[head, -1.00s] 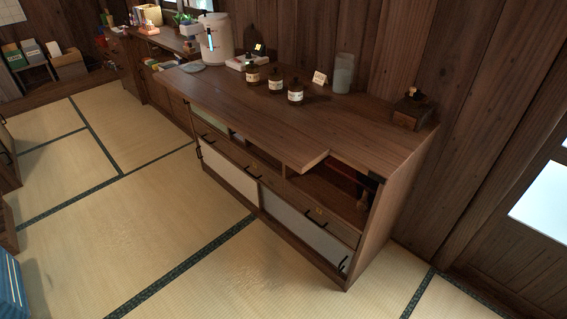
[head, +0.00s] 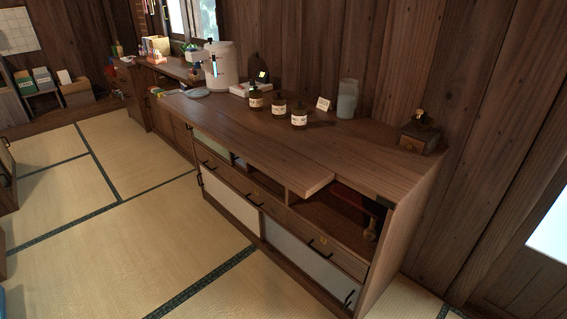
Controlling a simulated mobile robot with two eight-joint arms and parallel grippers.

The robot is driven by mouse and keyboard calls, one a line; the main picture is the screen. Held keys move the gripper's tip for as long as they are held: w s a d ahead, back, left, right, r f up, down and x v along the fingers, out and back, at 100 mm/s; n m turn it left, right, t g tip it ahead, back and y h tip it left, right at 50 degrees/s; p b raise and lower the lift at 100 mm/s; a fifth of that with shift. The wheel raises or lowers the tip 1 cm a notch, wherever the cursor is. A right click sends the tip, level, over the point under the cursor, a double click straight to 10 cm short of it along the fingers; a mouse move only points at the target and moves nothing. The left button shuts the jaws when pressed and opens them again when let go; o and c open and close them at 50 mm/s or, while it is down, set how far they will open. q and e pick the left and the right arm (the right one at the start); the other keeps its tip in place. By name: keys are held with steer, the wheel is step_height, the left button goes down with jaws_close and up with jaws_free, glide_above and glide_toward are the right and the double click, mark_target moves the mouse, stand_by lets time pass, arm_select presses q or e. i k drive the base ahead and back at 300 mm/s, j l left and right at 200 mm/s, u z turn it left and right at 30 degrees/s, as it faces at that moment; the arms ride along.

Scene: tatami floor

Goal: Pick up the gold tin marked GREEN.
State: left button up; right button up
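I cannot make out a gold tin marked GREEN in the head view. On the wooden cabinet (head: 340,158) stand three dark jars with pale labels: a left jar (head: 256,101), a middle jar (head: 279,107) and a right jar (head: 299,117). Their lettering is too small to read. Behind them a dark rounded object (head: 257,65) stands near the wall, with a small yellow-green patch in front. Neither of my grippers is in view.
A white dispenser (head: 224,68), a grey canister (head: 348,99), a small card (head: 323,104) and a wooden box with a knob (head: 419,138) stand on the cabinet. Its open right compartment (head: 325,212) holds something reddish. Tatami floor (head: 130,235) is clear in front.

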mark_target(256, 100)
steer(key=i+j+z, duration=0.35)
steer(key=j, duration=0.6)
steer(key=i+j+z, duration=0.1)
steer(key=j+z, duration=0.2)
steer(key=j, duration=0.7)
steer(key=j+z, duration=0.35)
steer(key=j, duration=0.7)
steer(key=i, duration=0.05)
